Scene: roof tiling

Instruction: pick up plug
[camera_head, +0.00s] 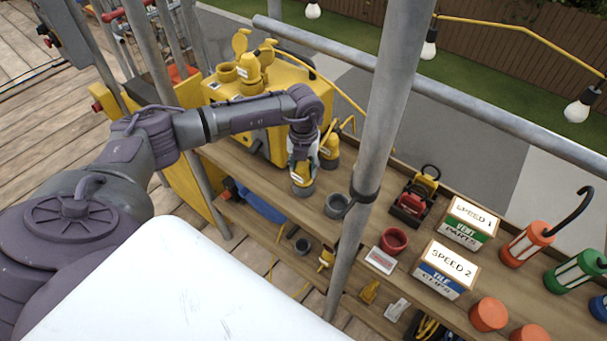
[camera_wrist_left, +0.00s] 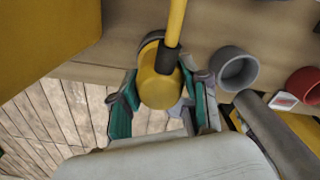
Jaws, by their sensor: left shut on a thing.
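The plug (camera_wrist_left: 160,88) is a yellow cylinder with a black collar and a yellow cable rising from it in the left wrist view. My left gripper (camera_wrist_left: 162,112) is shut on it, with a teal finger on each side. I cannot tell if this base touches the shelf. My right gripper is not in view.
A grey cup (camera_head: 339,206) stands close right of the gripper on the wooden shelf (camera_head: 260,178). A grey upright pole (camera_head: 377,125) rises farther right. The yellow box (camera_head: 280,90) stands behind. A red cup (camera_head: 394,240) and labelled boxes (camera_head: 447,268) lie beyond the pole.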

